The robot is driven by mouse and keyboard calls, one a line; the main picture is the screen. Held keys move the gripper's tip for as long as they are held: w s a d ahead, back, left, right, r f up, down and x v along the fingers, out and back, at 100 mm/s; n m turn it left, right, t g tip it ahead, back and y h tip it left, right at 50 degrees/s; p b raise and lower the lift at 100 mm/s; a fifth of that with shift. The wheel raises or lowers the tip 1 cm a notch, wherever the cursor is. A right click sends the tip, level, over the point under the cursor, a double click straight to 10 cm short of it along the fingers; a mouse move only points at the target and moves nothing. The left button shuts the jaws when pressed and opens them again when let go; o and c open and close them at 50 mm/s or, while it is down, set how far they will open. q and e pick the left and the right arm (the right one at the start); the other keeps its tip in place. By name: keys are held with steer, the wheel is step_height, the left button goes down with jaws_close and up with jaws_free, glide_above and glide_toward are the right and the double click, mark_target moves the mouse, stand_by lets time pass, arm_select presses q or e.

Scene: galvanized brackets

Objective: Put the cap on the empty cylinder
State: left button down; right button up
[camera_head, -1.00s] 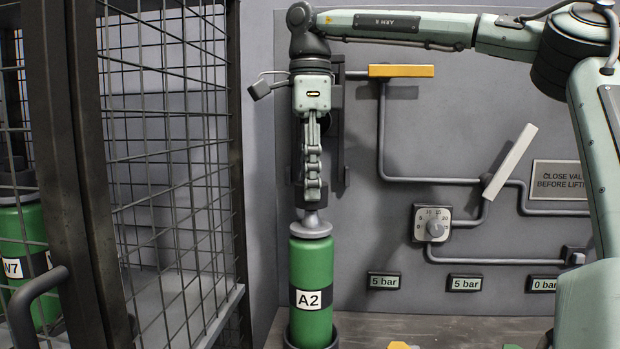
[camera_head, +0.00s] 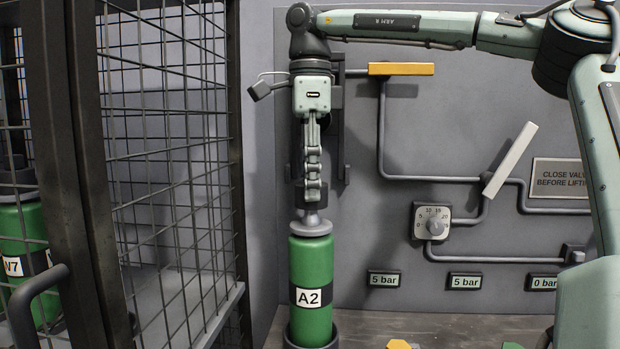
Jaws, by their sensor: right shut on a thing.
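A green cylinder (camera_head: 311,262) labelled A2 stands upright in a dark round holder (camera_head: 335,342) on the bench. A grey cap (camera_head: 311,228) with a knob sits at the top of this cylinder. My right gripper (camera_head: 312,197) points straight down above it and is shut on the cap's knob. The cap looks level and in contact with the cylinder's top; whether it is fully seated I cannot tell. My left gripper is not in view.
A wire-mesh cage (camera_head: 170,150) with a dark handle stands at the left, holding another green cylinder (camera_head: 22,262). Pipes, a dial gauge (camera_head: 433,226), a yellow lever (camera_head: 401,70), a pale lever (camera_head: 509,160) and pressure tags are on the back wall. The bench is partly clear right of the cylinder.

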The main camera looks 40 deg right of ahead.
steer(key=o, duration=1.7)
steer(key=shift+w+r, duration=0.15)
steer(key=shift+r, duration=1)
steer(key=shift+c, duration=0.6)
steer(key=shift+o, duration=0.5)
steer(key=shift+r, duration=1.7)
steer(key=shift+c, duration=0.4)
steer(key=shift+o, duration=0.2)
steer(key=shift+r, duration=0.75)
